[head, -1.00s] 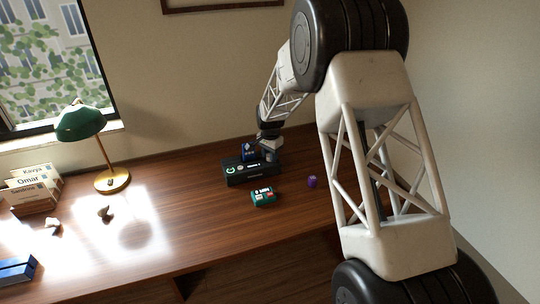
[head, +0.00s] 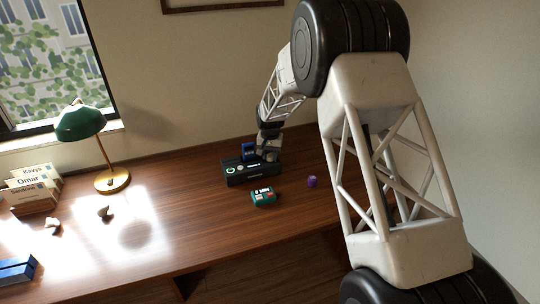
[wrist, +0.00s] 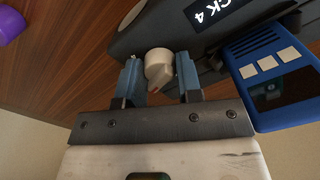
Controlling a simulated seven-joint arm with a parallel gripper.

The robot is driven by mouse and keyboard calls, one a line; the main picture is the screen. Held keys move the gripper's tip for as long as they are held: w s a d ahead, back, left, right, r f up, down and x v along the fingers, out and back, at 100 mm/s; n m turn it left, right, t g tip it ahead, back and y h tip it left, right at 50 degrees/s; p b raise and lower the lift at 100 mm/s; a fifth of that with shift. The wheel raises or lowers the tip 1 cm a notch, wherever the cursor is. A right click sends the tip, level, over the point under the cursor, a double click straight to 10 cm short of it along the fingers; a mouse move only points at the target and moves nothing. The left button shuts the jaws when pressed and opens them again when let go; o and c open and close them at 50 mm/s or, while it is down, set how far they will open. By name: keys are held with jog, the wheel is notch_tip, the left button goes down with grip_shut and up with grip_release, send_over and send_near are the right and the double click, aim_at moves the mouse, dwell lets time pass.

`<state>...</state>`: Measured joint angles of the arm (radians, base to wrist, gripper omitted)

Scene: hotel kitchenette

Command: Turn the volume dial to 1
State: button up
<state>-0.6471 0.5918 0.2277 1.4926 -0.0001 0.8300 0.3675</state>
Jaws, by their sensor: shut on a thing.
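The black box-shaped device (head: 236,179) stands on the desk in the head view, with a green ring and pale marks on it. In the wrist view the device (wrist: 150,32) carries a label ending in "CK 4". The dial, a cream knob (wrist: 160,66) with a raised ridge, sits on its near edge. My gripper (wrist: 159,78) has its two blue fingers on either side of the knob and is shut on it. In the head view my gripper (head: 269,157) is at the device's right end and hides the dial. No dial scale or number is readable.
A blue gadget (wrist: 280,85) with a screen and buttons is close to my right finger. A teal device (head: 263,197) lies in front of the black one, a purple block (head: 312,181) to its right. The lamp (head: 113,180) stands left; the desk between is mostly clear.

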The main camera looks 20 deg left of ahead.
jog(key=n, duration=0.4)
jog(key=shift+n, duration=1.8)
jog(key=o, duration=0.9)
jog(key=shift+o, duration=0.2)
jog(key=shift+r, duration=0.1)
jog(key=shift+r, duration=3.8)
